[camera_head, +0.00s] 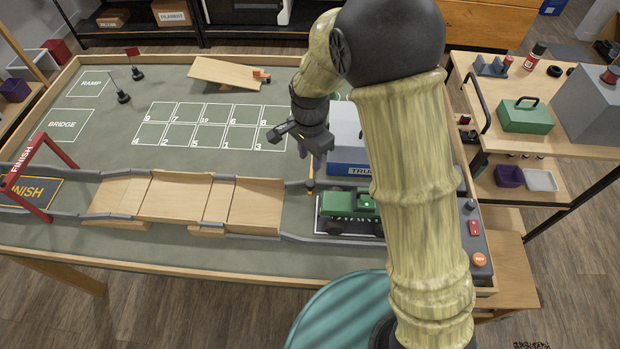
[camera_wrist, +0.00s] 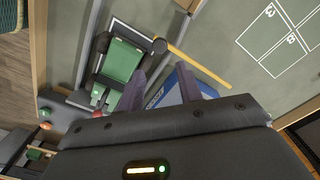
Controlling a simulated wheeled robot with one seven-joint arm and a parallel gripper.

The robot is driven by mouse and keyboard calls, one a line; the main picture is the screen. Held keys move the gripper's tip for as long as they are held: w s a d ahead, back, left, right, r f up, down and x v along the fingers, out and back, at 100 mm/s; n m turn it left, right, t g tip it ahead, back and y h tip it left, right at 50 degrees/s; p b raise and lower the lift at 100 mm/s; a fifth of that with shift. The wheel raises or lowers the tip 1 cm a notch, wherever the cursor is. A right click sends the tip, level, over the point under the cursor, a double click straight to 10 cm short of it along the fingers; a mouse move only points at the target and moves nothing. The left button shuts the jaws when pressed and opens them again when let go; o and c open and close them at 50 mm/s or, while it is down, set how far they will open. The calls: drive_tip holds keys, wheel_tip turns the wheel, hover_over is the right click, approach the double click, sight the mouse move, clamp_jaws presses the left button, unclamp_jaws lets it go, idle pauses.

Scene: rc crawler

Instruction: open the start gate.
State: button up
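The start gate shows as a thin yellow-orange bar (camera_head: 311,173) with a dark round pivot beside the front of the green crawler (camera_head: 351,207). In the wrist view the bar (camera_wrist: 195,64) runs from the pivot (camera_wrist: 160,45) toward the lower right, away from the crawler's lane. I cannot tell whether it stands upright or lies level. My gripper (camera_head: 302,150) is above and behind the gate in the head view. In the wrist view its two purple-grey fingers (camera_wrist: 160,84) are apart with nothing between them. They do not appear to touch the bar. The crawler (camera_wrist: 122,60) sits in its white-outlined bay.
A blue-and-white box (camera_head: 348,140) stands close behind the crawler; its blue side (camera_wrist: 182,88) shows behind my fingers. Wooden track pieces (camera_head: 175,197) run left to the red finish arch (camera_head: 35,175). A control panel (camera_head: 474,235) with buttons is at right. The numbered mat area is clear.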

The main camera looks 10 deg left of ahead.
sight(311, 182)
wheel_tip(311, 182, down, 10)
drive_tip(key=shift+f, duration=0.2)
clamp_jaws()
